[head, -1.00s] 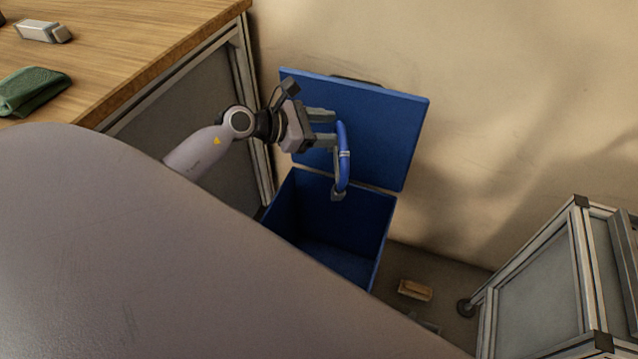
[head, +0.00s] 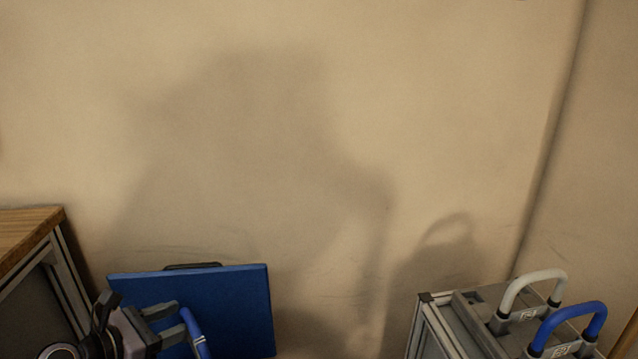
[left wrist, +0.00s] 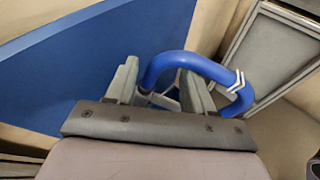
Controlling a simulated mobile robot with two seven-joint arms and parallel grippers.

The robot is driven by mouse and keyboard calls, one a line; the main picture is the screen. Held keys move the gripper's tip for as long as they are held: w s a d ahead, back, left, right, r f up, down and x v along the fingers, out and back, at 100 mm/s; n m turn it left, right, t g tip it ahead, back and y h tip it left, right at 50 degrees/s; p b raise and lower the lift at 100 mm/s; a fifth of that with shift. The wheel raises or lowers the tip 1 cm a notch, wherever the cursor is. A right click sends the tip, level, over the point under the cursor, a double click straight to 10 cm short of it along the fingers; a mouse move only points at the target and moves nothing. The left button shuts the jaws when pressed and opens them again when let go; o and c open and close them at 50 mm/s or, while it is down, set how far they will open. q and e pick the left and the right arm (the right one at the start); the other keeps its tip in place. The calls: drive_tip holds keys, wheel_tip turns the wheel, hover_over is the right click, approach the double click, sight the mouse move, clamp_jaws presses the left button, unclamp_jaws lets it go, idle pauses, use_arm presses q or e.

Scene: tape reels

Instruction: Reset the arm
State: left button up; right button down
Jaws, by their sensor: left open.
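My left gripper (head: 174,325) is at the lower left of the head view, in front of the raised lid (head: 230,300) of a blue box. Its fingers are apart. It also shows in the left wrist view (left wrist: 160,88). A curved blue tube (head: 196,338) is at the fingertips. In the left wrist view the blue tube (left wrist: 205,65) starts between the fingers and arches over the right finger, with white marks on its right side. I cannot tell whether it touches the fingers. The box's inside is below the head view. My right gripper is not in view.
A wooden table (head: 28,232) is at the left edge. At the lower right, a metal-framed stand (head: 432,325) holds a white handle (head: 540,277) and a blue handle (head: 572,315) on labelled grey bases. A bare wall (head: 300,130) fills the back.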

use_arm(q)
drive_tip(key=s+d+f+m+g+y, duration=0.1)
drive_tip(key=s+d+f+m+y, duration=0.1)
drive_tip(key=s+d+f+m, duration=0.45)
drive_tip(key=s+d+f+m+y, duration=0.1)
drive_tip(key=s+f+m, duration=0.2)
drive_tip(key=s+m, duration=0.8)
drive_tip(key=s+d+f+m+g+y, duration=0.15)
drive_tip(key=s+d+f+m, duration=0.3)
drive_tip(key=m, duration=0.85)
wheel_tip(320, 180, up, 13)
drive_tip(key=s+a+p, duration=0.1)
drive_tip(key=p, duration=1.5)
drive_tip(key=shift+a+f+y, duration=0.15)
drive_tip(key=shift+a+y, duration=0.1)
drive_tip(key=shift+y, duration=0.1)
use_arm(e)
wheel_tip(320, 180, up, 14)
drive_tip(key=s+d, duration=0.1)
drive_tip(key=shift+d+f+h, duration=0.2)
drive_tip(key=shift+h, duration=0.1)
use_arm(q)
drive_tip(key=shift+n+t, duration=0.25)
drive_tip(key=shift+c, duration=1)
drive_tip(key=shift+s, duration=0.1)
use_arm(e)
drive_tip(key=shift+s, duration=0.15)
